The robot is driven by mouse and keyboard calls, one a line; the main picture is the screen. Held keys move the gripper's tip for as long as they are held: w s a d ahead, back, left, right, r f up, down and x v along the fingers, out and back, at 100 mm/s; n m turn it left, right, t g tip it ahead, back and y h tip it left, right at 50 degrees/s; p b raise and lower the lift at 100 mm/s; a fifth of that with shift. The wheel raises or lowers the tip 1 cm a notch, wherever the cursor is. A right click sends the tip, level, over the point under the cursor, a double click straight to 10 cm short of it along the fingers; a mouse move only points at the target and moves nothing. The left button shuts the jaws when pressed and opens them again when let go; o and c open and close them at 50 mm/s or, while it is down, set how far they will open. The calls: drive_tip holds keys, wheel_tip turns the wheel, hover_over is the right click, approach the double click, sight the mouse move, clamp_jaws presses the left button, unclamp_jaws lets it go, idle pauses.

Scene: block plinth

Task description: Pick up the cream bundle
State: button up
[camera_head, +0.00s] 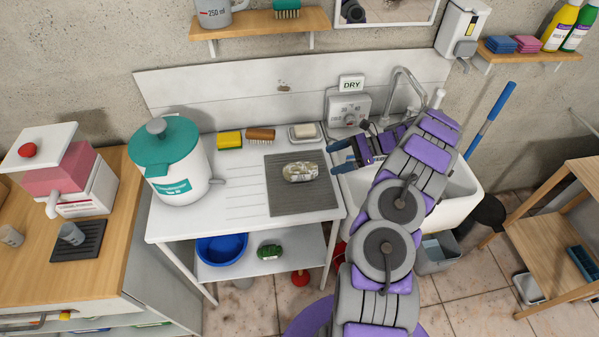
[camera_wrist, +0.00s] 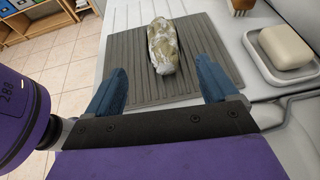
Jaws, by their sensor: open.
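The cream bundle (camera_head: 300,172) is a small oblong roll, cream with grey-brown mottling. It lies on a dark grey ribbed mat (camera_head: 290,203) on the white worktop. In the wrist view the bundle (camera_wrist: 162,46) lies lengthwise beyond my gripper, roughly centred between the two blue fingers. My gripper (camera_head: 341,152) is open and empty, above the right side of the worktop by the sink, to the right of the bundle and apart from it. In the wrist view my gripper (camera_wrist: 160,90) shows both fingers spread wide.
A soap dish (camera_head: 305,131), brown brush (camera_head: 261,135) and yellow sponge (camera_head: 229,139) line the back of the worktop. A white pot with a teal lid (camera_head: 168,150) stands at left. The sink (camera_head: 461,190) is at right, partly behind my arm.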

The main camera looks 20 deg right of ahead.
sight(305, 168)
drive_tip(key=b+x, duration=0.1)
drive_tip(key=x, duration=0.4)
drive_tip(key=shift+a+f, duration=0.1)
drive_tip(key=shift+f, duration=0.1)
drive_tip(key=shift+w+a+f+b, duration=0.1)
drive_tip(key=shift+w+a+b, duration=0.15)
drive_tip(key=shift+a, duration=0.35)
drive_tip(key=b+x, duration=0.1)
drive_tip(key=x, duration=0.3)
drive_tip(key=shift+w+d+f+b, duration=0.15)
drive_tip(key=shift+w+d+b, duration=0.05)
drive_tip(key=shift+b, duration=0.15)
drive_tip(key=shift+w+a, duration=0.1)
drive_tip(key=shift+a, duration=0.15)
drive_tip(key=c, duration=1.2)
